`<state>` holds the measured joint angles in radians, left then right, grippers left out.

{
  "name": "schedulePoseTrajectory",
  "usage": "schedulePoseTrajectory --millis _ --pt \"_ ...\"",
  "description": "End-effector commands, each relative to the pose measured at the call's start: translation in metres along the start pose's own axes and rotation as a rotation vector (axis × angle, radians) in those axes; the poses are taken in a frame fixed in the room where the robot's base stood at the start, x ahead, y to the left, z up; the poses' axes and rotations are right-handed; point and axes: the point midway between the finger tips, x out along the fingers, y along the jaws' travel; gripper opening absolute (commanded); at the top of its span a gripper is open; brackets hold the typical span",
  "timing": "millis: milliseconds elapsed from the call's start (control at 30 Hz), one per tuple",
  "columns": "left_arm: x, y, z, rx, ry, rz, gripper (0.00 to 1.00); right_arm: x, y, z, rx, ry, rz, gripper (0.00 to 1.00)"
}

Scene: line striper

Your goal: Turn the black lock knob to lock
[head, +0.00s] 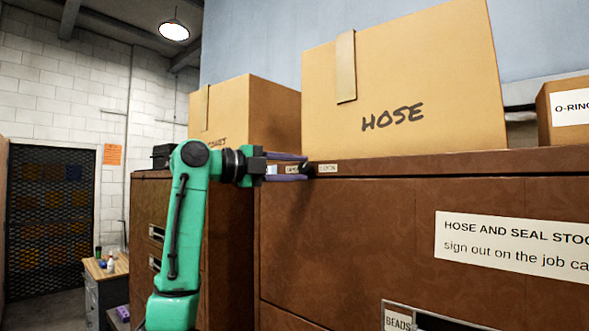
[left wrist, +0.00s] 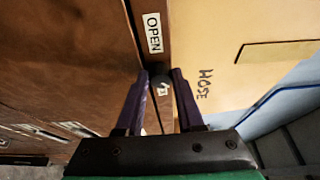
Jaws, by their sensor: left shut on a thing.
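The black lock knob (head: 308,167) sits on the top front rail of a brown metal cabinet, below the HOSE box. It also shows in the left wrist view (left wrist: 160,79), between the fingertips. My left gripper (head: 304,168) reaches in from the left with its purple fingers shut on the knob. An OPEN label (left wrist: 153,33) is on the rail beside the knob. Another small label on the knob's other side is partly hidden by the fingers. Which way the knob points is too small to tell. My right gripper is not in view.
The HOSE box (head: 400,85) stands on the cabinet (head: 350,235) just above the knob. A second box (head: 225,108) stands behind on the left, and an O-RING box (head: 567,112) at the right. A low bench (head: 105,268) stands at the lower left.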

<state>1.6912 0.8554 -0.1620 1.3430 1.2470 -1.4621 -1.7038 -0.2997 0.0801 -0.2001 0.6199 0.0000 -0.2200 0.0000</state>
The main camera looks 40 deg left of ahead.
Motion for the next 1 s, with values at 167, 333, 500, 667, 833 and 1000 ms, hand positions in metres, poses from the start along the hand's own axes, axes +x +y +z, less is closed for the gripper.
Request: schedulePoseTrajectory --millis 167,333,500,667,833,1000 --pt "0.0 0.001 0.0 0.0 0.0 0.002 0.0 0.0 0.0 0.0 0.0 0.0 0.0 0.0" --pt "0.0 0.0 0.0 0.0 0.0 0.001 0.67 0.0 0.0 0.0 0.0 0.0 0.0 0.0" --pt "0.0 0.0 0.0 -0.001 0.0 0.0 0.67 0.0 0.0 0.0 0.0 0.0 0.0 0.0" --pt "-0.007 0.001 0.0 0.0 -0.001 -0.002 0.67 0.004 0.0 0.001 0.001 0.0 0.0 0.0" --pt "-0.043 0.003 0.0 0.0 -0.003 -0.004 0.67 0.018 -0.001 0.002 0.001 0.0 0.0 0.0" --pt "-0.097 0.003 0.001 -0.001 -0.003 -0.005 0.67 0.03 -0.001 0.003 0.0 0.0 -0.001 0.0"
